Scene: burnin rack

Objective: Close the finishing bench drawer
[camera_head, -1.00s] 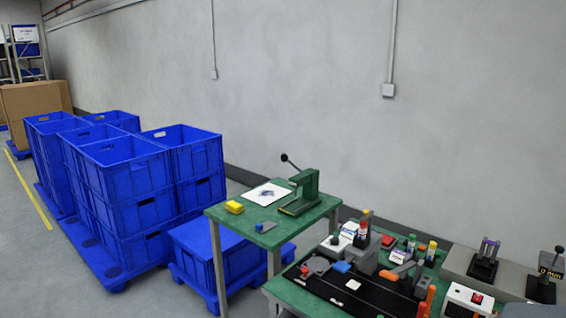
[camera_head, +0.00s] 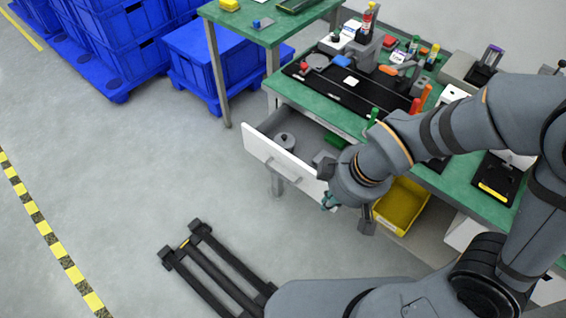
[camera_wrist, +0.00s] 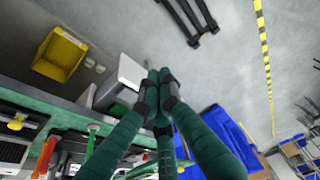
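The finishing bench drawer (camera_head: 285,165) stands pulled out from under the green-topped bench (camera_head: 330,122). It has a white front with a handle. A round grey part (camera_head: 284,140) lies inside it. My gripper (camera_head: 329,203) is in front of the drawer's right end, with my wrist hiding part of that end. In the wrist view the drawer front (camera_wrist: 131,71) is just left of my gripper's tips (camera_wrist: 158,75). The dark green fingers lie together with nothing visible between them. I cannot tell whether they touch the drawer.
A yellow bin (camera_head: 401,206) sits under the bench to the right of the drawer. Tools and bottles crowd the benchtop. Blue crates (camera_head: 124,45) stand at the upper left. A dark frame (camera_head: 215,268) lies on the floor. The floor left of the drawer is clear.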

